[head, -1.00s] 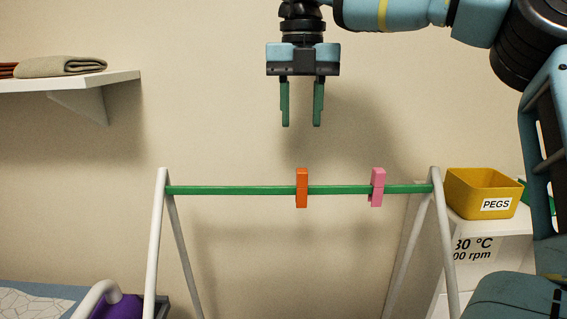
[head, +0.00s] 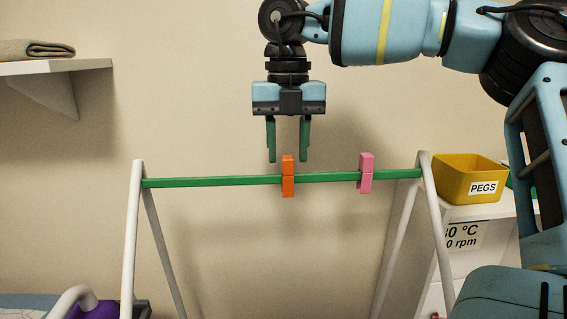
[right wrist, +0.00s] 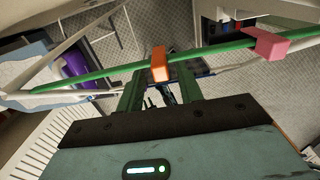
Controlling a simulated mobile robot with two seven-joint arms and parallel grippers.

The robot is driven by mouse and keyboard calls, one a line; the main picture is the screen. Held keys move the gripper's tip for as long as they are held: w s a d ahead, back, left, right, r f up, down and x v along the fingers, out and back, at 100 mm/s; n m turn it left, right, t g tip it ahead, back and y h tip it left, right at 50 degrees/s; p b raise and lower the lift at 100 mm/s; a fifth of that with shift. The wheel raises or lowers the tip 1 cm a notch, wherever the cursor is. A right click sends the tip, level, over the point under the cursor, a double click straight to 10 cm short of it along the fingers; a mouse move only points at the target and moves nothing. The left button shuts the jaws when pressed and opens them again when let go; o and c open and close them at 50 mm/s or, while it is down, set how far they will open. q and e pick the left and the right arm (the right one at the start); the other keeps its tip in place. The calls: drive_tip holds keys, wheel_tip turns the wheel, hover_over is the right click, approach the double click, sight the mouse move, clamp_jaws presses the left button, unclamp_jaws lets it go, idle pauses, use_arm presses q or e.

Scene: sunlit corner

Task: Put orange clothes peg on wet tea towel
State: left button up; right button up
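The orange clothes peg (head: 288,186) is upright on the green rail (head: 215,181) of a white-legged rack. It also shows in the right wrist view (right wrist: 158,66). My right gripper (head: 287,152) is open and empty, pointing down. Its two green fingers are just above the peg, one on each side in the head view, with their tips near the peg's top. Contact is not visible. No cloth hangs on the visible rail. A folded beige cloth (head: 36,49) lies on the shelf at upper left; I cannot tell whether it is the wet tea towel. My left gripper is not in view.
A pink peg (head: 366,180) is on the same rail to the right. A yellow box marked PEGS (head: 462,186) stands on a white unit at right. The rack's white legs (head: 131,225) flank the rail. A purple item (head: 92,309) shows at lower left.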

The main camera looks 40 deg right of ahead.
sight(288, 157)
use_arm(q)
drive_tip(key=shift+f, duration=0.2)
use_arm(e)
drive_tip(key=shift+f, duration=0.6)
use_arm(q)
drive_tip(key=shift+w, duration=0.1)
use_arm(e)
drive_tip(key=shift+c, duration=0.5)
drive_tip(key=c, duration=0.6)
drive_tip(key=shift+o, duration=0.2)
wheel_tip(288, 157, up, 7)
drive_tip(key=shift+f+p, duration=0.1)
drive_tip(key=shift+p, duration=0.9)
drive_tip(key=shift+r, duration=0.2)
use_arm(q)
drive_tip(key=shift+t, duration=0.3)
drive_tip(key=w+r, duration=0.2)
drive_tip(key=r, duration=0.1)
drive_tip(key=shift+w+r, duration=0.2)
use_arm(e)
drive_tip(key=shift+f, duration=0.1)
